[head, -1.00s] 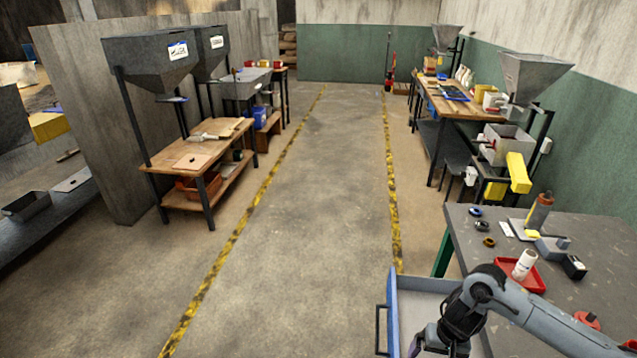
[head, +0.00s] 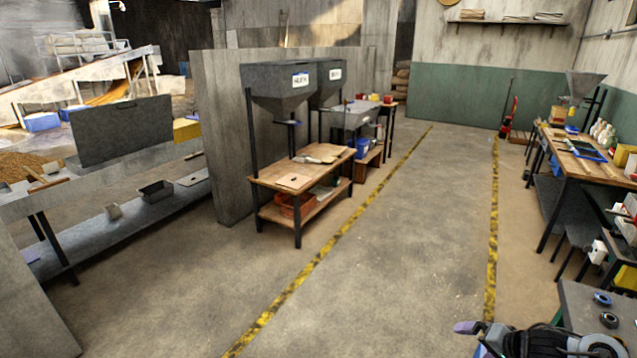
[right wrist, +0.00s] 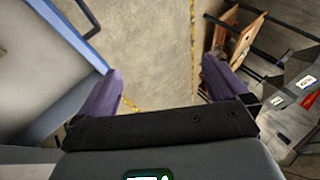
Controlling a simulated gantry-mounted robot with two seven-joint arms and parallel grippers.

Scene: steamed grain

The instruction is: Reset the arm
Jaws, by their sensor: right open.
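My right gripper (right wrist: 163,88) shows in the right wrist view with its two purple fingers spread apart and nothing between them. Bare floor lies beyond the fingers. In the head view part of my right arm and a purple finger (head: 467,327) show at the bottom right edge. My left gripper is in neither view.
A grey table (head: 590,312) stands at the lower right. A wooden stand (head: 275,178) with grey hoppers (head: 277,85) is left of the aisle, and a wooden workbench (head: 577,150) is on the right. The concrete floor (head: 390,270) between the yellow lines is clear.

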